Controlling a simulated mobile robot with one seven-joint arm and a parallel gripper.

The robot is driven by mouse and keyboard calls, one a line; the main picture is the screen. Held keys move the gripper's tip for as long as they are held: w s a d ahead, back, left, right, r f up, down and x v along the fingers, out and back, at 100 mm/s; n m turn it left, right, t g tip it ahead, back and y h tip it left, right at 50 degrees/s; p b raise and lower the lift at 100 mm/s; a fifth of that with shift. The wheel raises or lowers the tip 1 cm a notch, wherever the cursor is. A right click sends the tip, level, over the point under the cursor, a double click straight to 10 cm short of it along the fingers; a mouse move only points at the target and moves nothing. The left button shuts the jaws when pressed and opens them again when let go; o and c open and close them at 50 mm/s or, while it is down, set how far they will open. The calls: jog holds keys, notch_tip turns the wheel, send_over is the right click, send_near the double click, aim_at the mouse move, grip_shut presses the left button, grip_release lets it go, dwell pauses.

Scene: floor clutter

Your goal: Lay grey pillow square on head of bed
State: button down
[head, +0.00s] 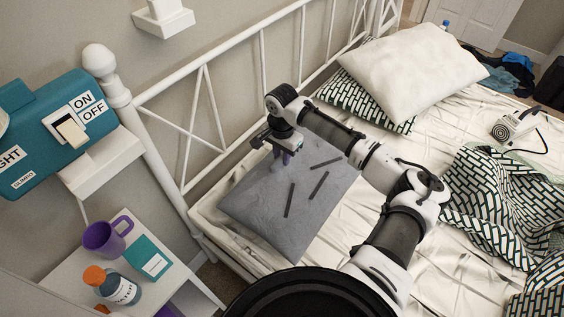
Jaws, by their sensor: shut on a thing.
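The grey pillow (258,208) lies at the head end of the bed, on the white sheet (340,222), close to the white metal headboard (192,125). It is turned at an angle in the picture, and dark bars mark its top. My gripper (284,156) points down at the pillow's far edge and is shut on it, with the cloth bunched at the fingers. My arm reaches across the pillow's right side and hides part of the bed. Whether the pillow's far edge is lifted off the sheet is hard to tell.
A white pillow (412,67) rests on a patterned pillow (338,92) farther along the headboard. A patterned blanket (490,200) and a small boxy device (513,124) lie at right. A bedside table holds a purple mug (106,237), a bottle (118,290) and a teal book (147,259).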

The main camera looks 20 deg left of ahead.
jog(key=shift+f+p, duration=0.3)
jog(key=shift+f, duration=1.85)
jog(key=c, duration=1.3)
grip_release()
jog(key=shift+f, duration=0.1)
jog(key=shift+o, duration=0.2)
notch_tip(320, 180, up, 12)
jog(key=shift+r+b, duration=0.15)
jog(key=shift+b, duration=1)
